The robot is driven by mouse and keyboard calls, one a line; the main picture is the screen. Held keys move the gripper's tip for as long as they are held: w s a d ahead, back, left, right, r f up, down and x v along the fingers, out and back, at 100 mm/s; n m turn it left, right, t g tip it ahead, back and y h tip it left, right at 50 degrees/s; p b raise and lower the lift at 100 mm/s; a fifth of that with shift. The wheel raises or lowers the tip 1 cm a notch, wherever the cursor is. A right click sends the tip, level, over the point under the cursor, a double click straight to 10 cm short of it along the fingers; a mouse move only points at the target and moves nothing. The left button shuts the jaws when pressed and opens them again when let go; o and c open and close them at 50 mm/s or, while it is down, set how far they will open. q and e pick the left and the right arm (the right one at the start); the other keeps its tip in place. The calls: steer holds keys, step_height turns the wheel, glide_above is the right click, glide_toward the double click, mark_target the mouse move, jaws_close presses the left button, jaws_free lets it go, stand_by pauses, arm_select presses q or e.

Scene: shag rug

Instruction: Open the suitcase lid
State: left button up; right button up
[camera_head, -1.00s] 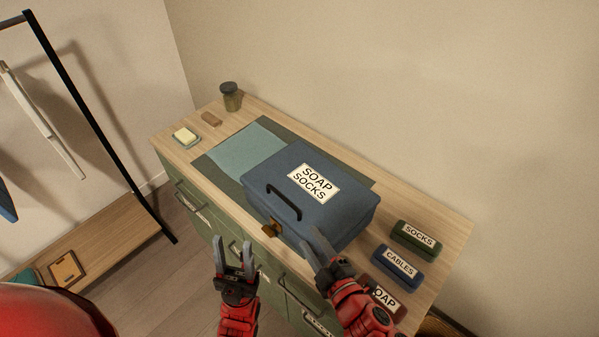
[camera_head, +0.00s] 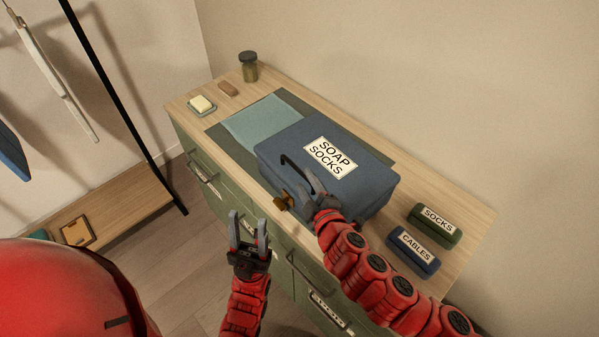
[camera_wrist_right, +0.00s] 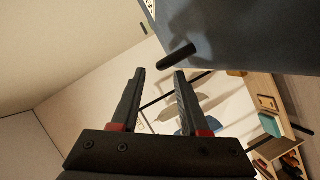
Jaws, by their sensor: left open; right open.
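The blue suitcase (camera_head: 365,187) lies on the dresser with its lid shut. Its lid bears a white label (camera_head: 330,157) reading SOAP SOCKS. My left gripper (camera_head: 249,226) is open and empty in front of the dresser.
The wooden dresser top (camera_head: 460,190) also holds a green SOCKS case (camera_head: 435,222), a blue CABLES case (camera_head: 413,250), a soap dish (camera_head: 202,106), a brown block (camera_head: 228,88) and a jar (camera_head: 249,67). A clothes rack (camera_head: 120,110) stands at left.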

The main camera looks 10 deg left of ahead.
mark_target(300, 174)
steer(key=shift+p+x, duration=0.45)
steer(key=shift+x, duration=2.15)
jaws_close()
steer(key=shift+f, duration=0.1)
